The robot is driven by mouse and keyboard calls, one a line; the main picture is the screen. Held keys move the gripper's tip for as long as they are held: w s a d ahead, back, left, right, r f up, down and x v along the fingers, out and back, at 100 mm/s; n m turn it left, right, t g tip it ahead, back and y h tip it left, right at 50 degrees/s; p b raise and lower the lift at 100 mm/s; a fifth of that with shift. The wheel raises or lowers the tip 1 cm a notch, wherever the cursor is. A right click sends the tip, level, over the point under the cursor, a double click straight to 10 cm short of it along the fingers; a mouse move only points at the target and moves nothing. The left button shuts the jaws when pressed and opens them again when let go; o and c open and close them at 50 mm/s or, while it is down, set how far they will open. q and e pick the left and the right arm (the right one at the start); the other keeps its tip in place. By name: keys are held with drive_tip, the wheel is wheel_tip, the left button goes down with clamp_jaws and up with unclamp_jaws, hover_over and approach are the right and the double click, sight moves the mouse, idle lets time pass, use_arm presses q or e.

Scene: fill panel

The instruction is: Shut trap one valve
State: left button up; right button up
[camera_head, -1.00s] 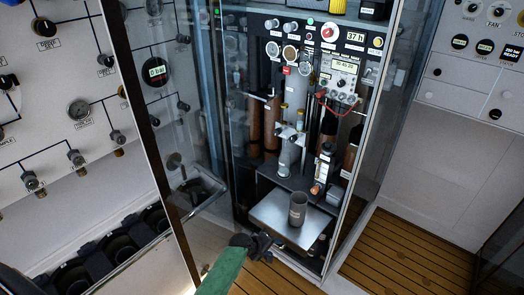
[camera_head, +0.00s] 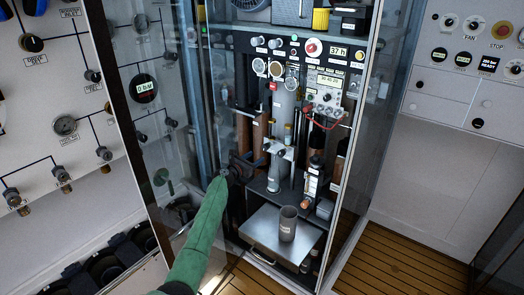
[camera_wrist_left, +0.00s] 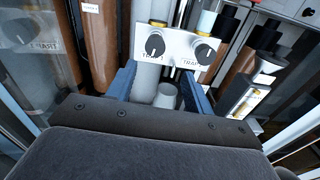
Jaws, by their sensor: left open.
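In the left wrist view a white plate (camera_wrist_left: 180,42) carries two dark knobs with yellow tops behind them. The left knob, the trap one valve (camera_wrist_left: 155,46), has a partly readable TRAP label; the right knob (camera_wrist_left: 205,54) is labelled TRAP too. My left gripper (camera_wrist_left: 160,88) is open and empty, its blue fingers below the plate and apart from the knobs. In the head view the plate (camera_head: 279,150) sits on the grey column, and my left gripper (camera_head: 250,165) is just left of it and lower. My right gripper is out of view.
The open glass door (camera_head: 160,130) stands left of my arm. A grey cup (camera_head: 288,224) stands on the metal tray (camera_head: 262,238) below. Brown cylinders (camera_head: 259,137) flank the column, and a red cable (camera_head: 325,125) hangs at right.

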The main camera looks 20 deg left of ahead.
sight(264, 147)
use_arm(q)
drive_tip(key=shift+n, duration=0.4)
drive_tip(key=shift+a+r+x, duration=0.15)
drive_tip(key=shift+x, duration=1.2)
drive_tip(key=shift+a+r+x, duration=0.15)
drive_tip(key=shift+r+x, duration=0.05)
drive_tip(key=shift+x, duration=1.15)
drive_tip(key=shift+a+r+x, duration=0.15)
drive_tip(key=shift+x, duration=1.25)
drive_tip(key=shift+w, duration=0.2)
drive_tip(key=c, duration=1)
